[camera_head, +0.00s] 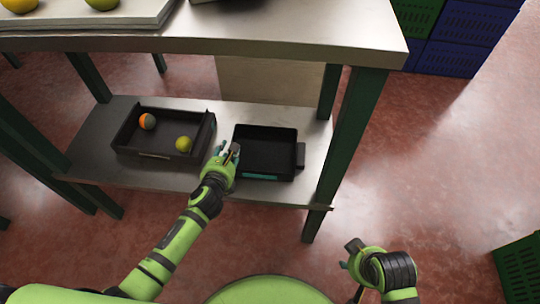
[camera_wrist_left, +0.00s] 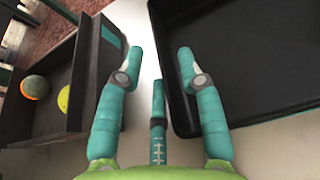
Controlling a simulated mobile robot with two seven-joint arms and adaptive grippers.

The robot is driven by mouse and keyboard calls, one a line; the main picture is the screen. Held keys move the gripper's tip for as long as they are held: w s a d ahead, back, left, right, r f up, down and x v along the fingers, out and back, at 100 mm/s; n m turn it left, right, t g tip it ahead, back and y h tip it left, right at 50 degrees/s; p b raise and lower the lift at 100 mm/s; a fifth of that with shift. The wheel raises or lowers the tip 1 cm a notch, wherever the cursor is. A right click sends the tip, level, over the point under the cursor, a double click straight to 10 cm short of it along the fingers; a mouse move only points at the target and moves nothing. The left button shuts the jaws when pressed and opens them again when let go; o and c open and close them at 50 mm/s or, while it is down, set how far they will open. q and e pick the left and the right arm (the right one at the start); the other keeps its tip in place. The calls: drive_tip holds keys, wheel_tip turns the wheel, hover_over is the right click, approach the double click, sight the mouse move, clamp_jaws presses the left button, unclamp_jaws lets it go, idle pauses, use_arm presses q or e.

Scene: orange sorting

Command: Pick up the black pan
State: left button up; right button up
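An empty black pan (camera_head: 265,150) with a tab on its right side and a teal strip along its near edge sits on the lower shelf. In the left wrist view it (camera_wrist_left: 245,70) fills the right side. My left gripper (camera_head: 230,153) is at its left edge, and also shows in the wrist view (camera_wrist_left: 160,70). Its fingers are apart with nothing between them; the right finger overlaps the pan's left wall, contact unclear. My right gripper (camera_head: 352,256) hangs away from the shelf at lower right; its fingers are too small to read.
A second dark tray (camera_head: 130,128) with two round fruits, one orange-green (camera_head: 147,121) and one yellow-green (camera_head: 183,144), stands left of my left gripper. A green table leg (camera_head: 345,140) rises right of the pan.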

use_arm(q)
drive_tip(key=shift+b+x, duration=0.35)
drive_tip(key=shift+x, duration=0.85)
use_arm(e)
drive_tip(key=v, duration=0.2)
drive_tip(key=shift+w+d+r, duration=0.1)
drive_tip(key=shift+r, duration=0.3)
use_arm(q)
clamp_jaws()
drive_tip(key=shift+r, duration=0.15)
use_arm(e)
drive_tip(key=shift+w, duration=0.1)
